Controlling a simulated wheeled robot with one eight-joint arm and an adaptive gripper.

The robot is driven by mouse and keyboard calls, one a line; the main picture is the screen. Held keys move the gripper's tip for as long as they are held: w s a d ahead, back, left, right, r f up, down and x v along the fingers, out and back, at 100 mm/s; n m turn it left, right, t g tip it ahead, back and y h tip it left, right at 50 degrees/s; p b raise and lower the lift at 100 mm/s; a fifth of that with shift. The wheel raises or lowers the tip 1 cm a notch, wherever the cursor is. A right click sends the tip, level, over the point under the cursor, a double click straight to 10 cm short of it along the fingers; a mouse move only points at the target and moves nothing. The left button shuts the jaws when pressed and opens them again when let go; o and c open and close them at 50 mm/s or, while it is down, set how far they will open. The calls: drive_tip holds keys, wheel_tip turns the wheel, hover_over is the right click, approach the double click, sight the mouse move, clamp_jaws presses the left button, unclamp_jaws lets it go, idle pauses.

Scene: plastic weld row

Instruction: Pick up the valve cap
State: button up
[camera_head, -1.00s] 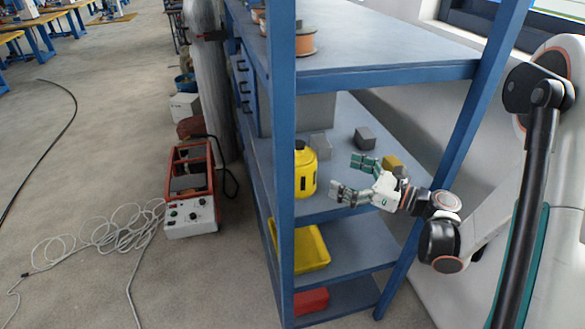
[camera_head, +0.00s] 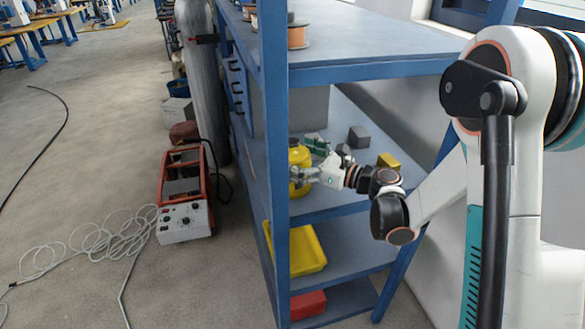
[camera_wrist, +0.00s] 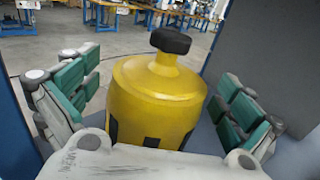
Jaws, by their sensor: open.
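In the wrist view a yellow round-shouldered container (camera_wrist: 160,95) with a black cap (camera_wrist: 170,41) on its neck stands upright. I cannot tell for sure whether this cap is the valve cap. My gripper (camera_wrist: 158,88) is open, with one green-padded finger on each side of the yellow body and gaps showing. In the head view my gripper (camera_head: 308,161) reaches into the middle shelf at the yellow container (camera_head: 299,158). The blue front post and my fingers hide part of the container there, and its black cap is not visible in that view.
The blue shelf post (camera_head: 275,200) stands close left of my gripper. A grey block (camera_head: 359,136) and a yellow block (camera_head: 388,162) sit behind and right on the same shelf. A yellow tray (camera_head: 306,252) is below. The upper shelf (camera_head: 370,50) overhangs.

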drive_tip(key=shift+w+a, duration=0.3)
drive_tip(key=shift+a, duration=0.05)
drive_tip(key=c, duration=1.1)
drive_tip(key=shift+r, duration=0.15)
